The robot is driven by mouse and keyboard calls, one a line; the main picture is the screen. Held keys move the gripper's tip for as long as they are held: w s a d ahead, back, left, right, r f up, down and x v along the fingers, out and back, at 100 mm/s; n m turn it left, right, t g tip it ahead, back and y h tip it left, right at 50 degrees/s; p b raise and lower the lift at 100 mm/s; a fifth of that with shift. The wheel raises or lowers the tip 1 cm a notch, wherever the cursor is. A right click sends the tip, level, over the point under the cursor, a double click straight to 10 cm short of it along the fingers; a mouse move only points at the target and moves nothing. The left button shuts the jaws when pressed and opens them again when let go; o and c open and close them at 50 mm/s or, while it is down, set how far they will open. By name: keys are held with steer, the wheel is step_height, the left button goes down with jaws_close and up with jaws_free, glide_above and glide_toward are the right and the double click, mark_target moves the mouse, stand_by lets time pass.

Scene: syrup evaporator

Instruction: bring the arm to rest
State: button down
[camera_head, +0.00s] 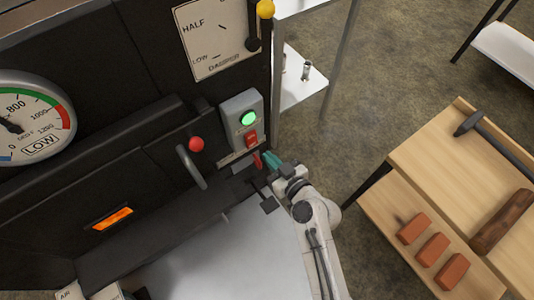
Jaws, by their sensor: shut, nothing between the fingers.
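My arm comes up from the bottom right of the middle, its wrist bent toward the dark evaporator front (130,150). My gripper (264,192) is shut and empty, just below and right of a grey switch box (240,108) with a lit green button and a red switch. A small red lever (257,160) sits close to the gripper; I cannot tell whether they touch. A teal part (272,161) shows beside the wrist.
A gauge (30,120) reading LOW and a door handle with a red knob (196,144) are at left. A HALF/LOW damper plate (210,35) is above. A metal shelf (300,80) stands behind. A wooden bench (420,150) with hammer, log and bricks is at right.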

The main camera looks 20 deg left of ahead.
stand_by(0.5)
steer(key=s+d+r+m+g+h+p, duration=0.1)
steer(key=s+d+m+g+h, duration=0.2)
steer(key=s+d, duration=0.5)
steer(key=s+d+r+m+g+h+p, duration=0.1)
steer(key=s+d+r+m+g+h, duration=0.1)
steer(key=s+d, duration=0.7)
steer(key=s+d+r+m+g+h+p, duration=0.1)
steer(key=s+d+m+g+h, duration=0.3)
steer(key=s+d, duration=0.5)
steer(key=d+r+m+h, duration=0.1)
steer(key=d+h, duration=0.1)
steer(key=d, duration=0.7)
steer(key=shift+h+p, duration=0.3)
steer(key=shift+s+d, duration=0.1)
